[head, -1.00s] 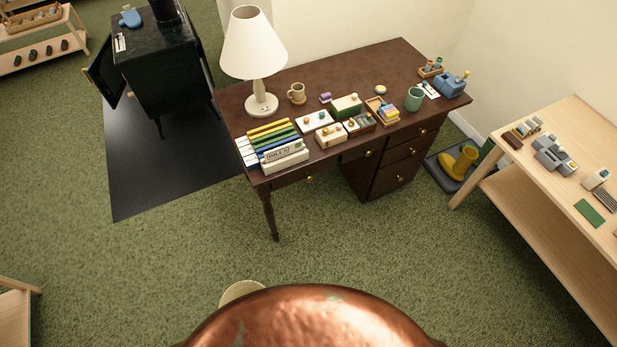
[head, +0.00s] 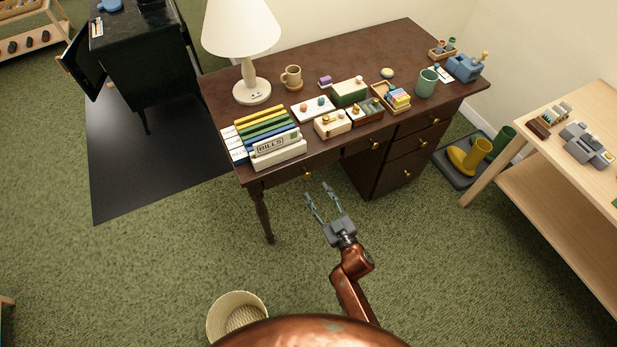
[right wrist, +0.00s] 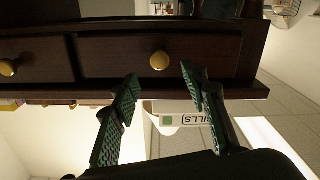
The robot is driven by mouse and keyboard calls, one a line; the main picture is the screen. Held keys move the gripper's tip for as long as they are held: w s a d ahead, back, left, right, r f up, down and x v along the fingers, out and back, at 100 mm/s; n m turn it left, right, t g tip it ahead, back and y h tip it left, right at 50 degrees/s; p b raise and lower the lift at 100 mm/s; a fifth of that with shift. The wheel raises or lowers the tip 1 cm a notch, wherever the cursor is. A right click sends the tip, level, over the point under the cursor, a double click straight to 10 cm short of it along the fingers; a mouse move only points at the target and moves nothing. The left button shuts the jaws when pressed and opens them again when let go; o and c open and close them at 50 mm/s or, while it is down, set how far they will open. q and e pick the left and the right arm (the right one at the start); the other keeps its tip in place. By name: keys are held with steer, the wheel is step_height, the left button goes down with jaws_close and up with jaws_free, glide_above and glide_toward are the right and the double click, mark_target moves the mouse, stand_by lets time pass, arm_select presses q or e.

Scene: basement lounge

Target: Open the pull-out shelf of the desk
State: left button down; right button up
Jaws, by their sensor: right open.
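The dark brown desk (head: 390,50) has a front panel with a brass knob (head: 307,172) under the bills box. The same panel fills the middle of the right wrist view, which looks upside down, with its knob (right wrist: 159,60) seen between and beyond my fingertips. The panel looks closed, flush with the desk front. I cannot tell whether it is a shelf or a drawer. My right gripper (head: 317,192) is open and empty, in front of and apart from this knob; its two fingers also show in the right wrist view (right wrist: 159,78). My left gripper is out of view.
More drawers with knobs are at right (head: 400,172). A wicker basket (head: 214,318) stands on the carpet. A desk leg (head: 262,215) is left of my gripper.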

mark_target(308, 177)
steer(key=b+x, duration=0.2)
steer(key=x, duration=0.4)
steer(key=shift+w+a+f, duration=0.1)
steer(key=shift+w, duration=0.15)
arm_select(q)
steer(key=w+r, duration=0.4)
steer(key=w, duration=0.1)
arm_select(e)
steer(key=shift+w+a, duration=0.25)
steer(key=shift+w, duration=0.25)
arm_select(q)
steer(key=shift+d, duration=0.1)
arm_select(e)
steer(key=shift+c, duration=0.3)
jaws_close()
